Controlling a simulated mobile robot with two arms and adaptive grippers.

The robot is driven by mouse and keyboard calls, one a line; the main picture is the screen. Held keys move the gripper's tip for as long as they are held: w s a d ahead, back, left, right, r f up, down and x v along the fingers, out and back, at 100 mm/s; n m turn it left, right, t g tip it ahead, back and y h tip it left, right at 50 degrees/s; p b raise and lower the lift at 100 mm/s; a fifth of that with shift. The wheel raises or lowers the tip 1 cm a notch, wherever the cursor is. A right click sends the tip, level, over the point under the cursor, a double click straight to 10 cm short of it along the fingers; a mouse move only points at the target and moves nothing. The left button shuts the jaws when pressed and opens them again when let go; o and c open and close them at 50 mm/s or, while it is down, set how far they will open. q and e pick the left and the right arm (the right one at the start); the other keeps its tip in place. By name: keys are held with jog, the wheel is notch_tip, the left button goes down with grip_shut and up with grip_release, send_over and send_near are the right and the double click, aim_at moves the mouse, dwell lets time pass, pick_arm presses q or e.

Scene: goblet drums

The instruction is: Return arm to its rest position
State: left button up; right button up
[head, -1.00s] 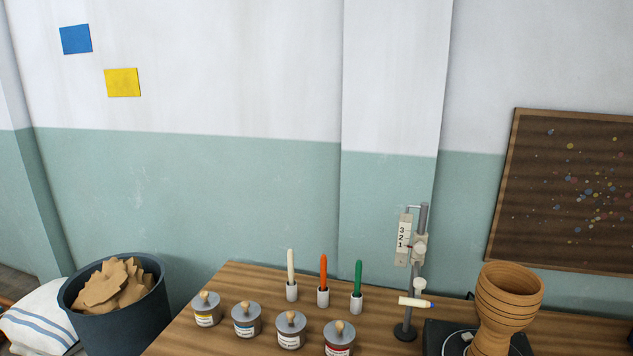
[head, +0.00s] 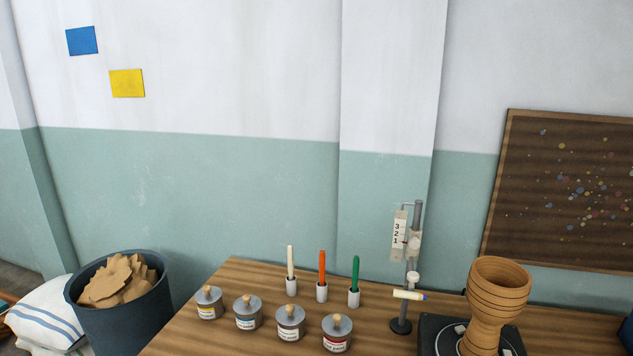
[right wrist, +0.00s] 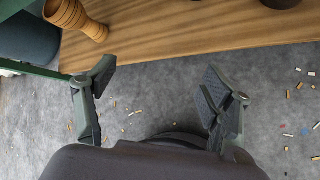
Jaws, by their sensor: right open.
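My right gripper (right wrist: 158,82) is open in the right wrist view, its two fingers wide apart with nothing between them. It shows against the grey floor, beside the edge of the wooden table (right wrist: 190,38). My right gripper does not show in the head view, and my left gripper is in neither view. A tan goblet drum (head: 494,300) with dark ring lines stands upright on a dark turntable base (head: 430,335) at the right of the table. A similar ringed drum (right wrist: 75,18) shows at the top left of the wrist view.
Several lidded paint pots (head: 290,322) stand at the table's front. Behind them are white, orange (head: 322,272) and green sticks in holders. A stand (head: 414,260) carries a numbered scale and a pen. A bin (head: 125,318) of brown scraps stands left. Small bits litter the floor.

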jog(key=s+d+f+m+g, duration=0.3)
jog(key=s+f+m, duration=0.3)
jog(key=f, duration=0.4)
jog(key=s+f+m+g, duration=0.2)
jog(key=s+f+m, duration=0.4)
jog(key=s+m, duration=0.3)
jog(key=s+f+m+g+p, duration=0.1)
jog(key=s+f+m+g, duration=0.2)
jog(key=s+f+m, duration=0.3)
jog(key=s+m, duration=0.3)
jog(key=m, duration=0.1)
jog(key=shift+f+m+h+p, duration=0.3)
jog(key=shift+f+m, duration=0.05)
jog(key=shift+m, duration=0.05)
